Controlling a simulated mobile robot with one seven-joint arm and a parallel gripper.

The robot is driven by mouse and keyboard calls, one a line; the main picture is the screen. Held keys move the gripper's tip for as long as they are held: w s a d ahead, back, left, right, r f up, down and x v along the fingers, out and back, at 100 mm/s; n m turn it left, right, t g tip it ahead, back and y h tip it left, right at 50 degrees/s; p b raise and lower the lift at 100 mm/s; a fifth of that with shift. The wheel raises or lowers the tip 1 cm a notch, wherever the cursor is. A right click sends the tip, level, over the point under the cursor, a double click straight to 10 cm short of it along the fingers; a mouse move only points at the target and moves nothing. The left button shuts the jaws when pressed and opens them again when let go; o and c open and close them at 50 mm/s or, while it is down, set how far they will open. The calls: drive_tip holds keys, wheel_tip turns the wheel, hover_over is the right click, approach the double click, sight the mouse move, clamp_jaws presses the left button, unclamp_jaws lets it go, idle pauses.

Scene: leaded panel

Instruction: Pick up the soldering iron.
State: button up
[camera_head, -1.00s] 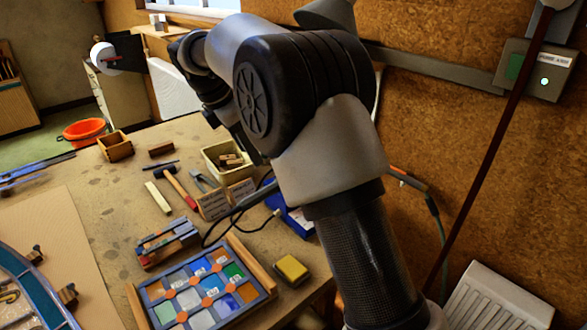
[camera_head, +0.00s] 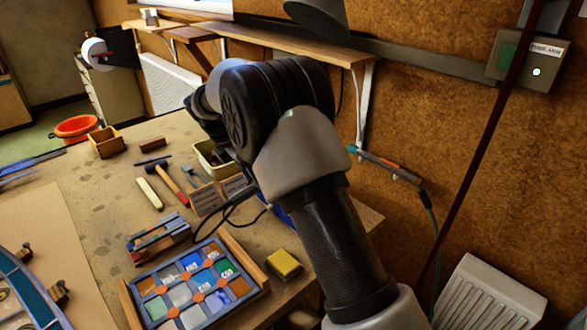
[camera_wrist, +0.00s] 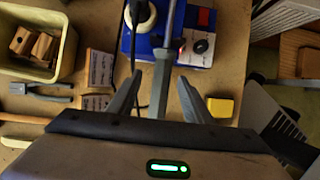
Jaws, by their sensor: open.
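In the wrist view, a blue soldering station (camera_wrist: 196,62) with a red switch and a dial lies ahead of my gripper. A slim grey upright piece (camera_wrist: 161,82), which looks like the soldering iron or its holder, runs from the station down between my fingers. I cannot tell whether they touch it. My gripper (camera_wrist: 159,92) is open, with one finger on each side of this piece. In the head view my arm hides the gripper and most of the station; only a blue edge (camera_head: 282,214) shows.
A cream tub (camera_wrist: 68,42) of wooden blocks, pliers (camera_wrist: 40,91) and small labelled boxes (camera_wrist: 100,68) are left of the gripper. A yellow sponge (camera_wrist: 220,107) is at right. The leaded panel (camera_head: 196,284) lies in front. A wall shelf (camera_head: 290,42) runs behind my arm.

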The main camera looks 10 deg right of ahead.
drive_tip(key=x, duration=0.5)
drive_tip(key=shift+d, duration=0.2)
drive_tip(key=shift+r, duration=0.1)
clamp_jaws()
